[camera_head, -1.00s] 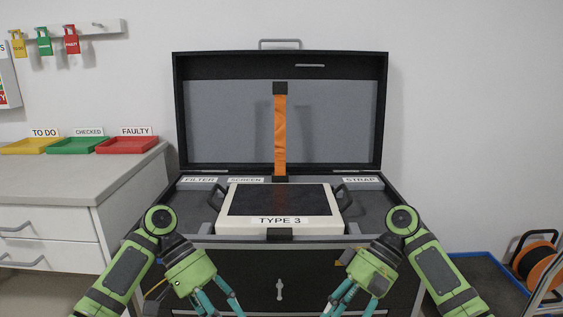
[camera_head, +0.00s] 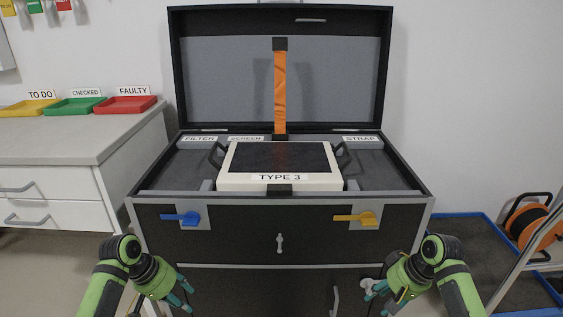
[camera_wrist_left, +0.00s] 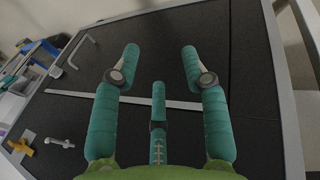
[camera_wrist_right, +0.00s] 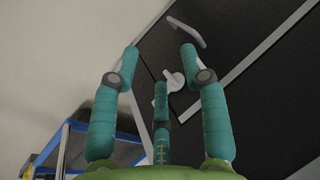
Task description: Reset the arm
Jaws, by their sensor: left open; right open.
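My left gripper (camera_head: 180,296) is in the lower left of the head view, in front of the black case's cabinet front. Its fingers are spread and empty in the left wrist view (camera_wrist_left: 160,60). My right gripper (camera_head: 377,291) is at the lower right of the head view, also open, with nothing between its fingers in the right wrist view (camera_wrist_right: 160,60). A cream TYPE 3 unit (camera_head: 280,181) with a dark screen and two side handles sits in the open black case (camera_head: 410,190). An orange strap (camera_head: 280,95) runs up the grey inside of the lid.
A blue latch (camera_head: 182,218) and a yellow latch (camera_head: 355,218) are on the cabinet front. Yellow, green (camera_head: 76,106) and red trays stand on the left counter (camera_head: 60,135). An orange cable reel (camera_head: 530,225) stands at right by a blue-edged mat.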

